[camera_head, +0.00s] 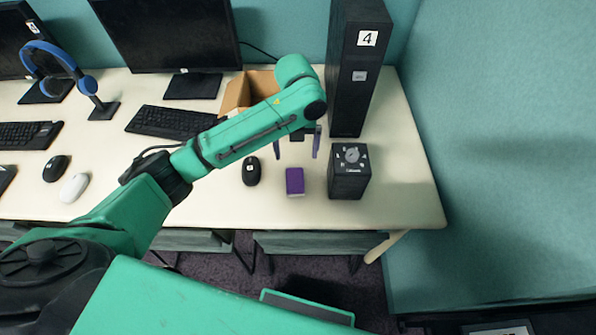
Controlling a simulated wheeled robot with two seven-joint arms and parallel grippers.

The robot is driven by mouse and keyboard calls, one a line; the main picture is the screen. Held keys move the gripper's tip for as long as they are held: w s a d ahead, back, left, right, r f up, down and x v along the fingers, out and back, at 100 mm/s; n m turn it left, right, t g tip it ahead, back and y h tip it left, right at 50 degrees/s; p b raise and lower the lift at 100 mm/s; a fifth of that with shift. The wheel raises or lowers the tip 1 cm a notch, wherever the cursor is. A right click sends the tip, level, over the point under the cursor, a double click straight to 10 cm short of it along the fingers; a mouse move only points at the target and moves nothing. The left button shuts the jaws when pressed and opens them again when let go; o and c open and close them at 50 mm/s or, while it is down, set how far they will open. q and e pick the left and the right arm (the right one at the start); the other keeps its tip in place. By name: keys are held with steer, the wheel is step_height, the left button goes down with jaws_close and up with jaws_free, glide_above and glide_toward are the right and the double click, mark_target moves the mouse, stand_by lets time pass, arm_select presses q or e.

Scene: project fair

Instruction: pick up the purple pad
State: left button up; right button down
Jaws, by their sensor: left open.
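The purple pad (295,182) is a small block with a pale front edge. It lies on the white table between a black mouse and a black box. My left gripper (296,153) is open above and just behind the pad in the picture, with its fingers pointing down and apart. Nothing shows between the fingers. My right gripper is not in view.
A black mouse (251,171) is left of the pad, and a black box with a dial (349,171) is close on its right. A tall black tower (356,70) and a cardboard box (236,93) stand behind. The table's (408,205) front right is clear.

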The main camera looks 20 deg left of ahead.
arm_select(q)
glide_above(295, 179)
steer(key=s, duration=0.1)
steer(key=f, duration=0.6)
steer(key=shift+d, duration=0.2)
steer(key=f, duration=0.4)
steer(key=w+f+p, duration=0.1)
steer(key=f, duration=0.2)
steer(key=shift+a, duration=0.25)
steer(key=c, duration=1.4)
step_height(295, 179, up, 20)
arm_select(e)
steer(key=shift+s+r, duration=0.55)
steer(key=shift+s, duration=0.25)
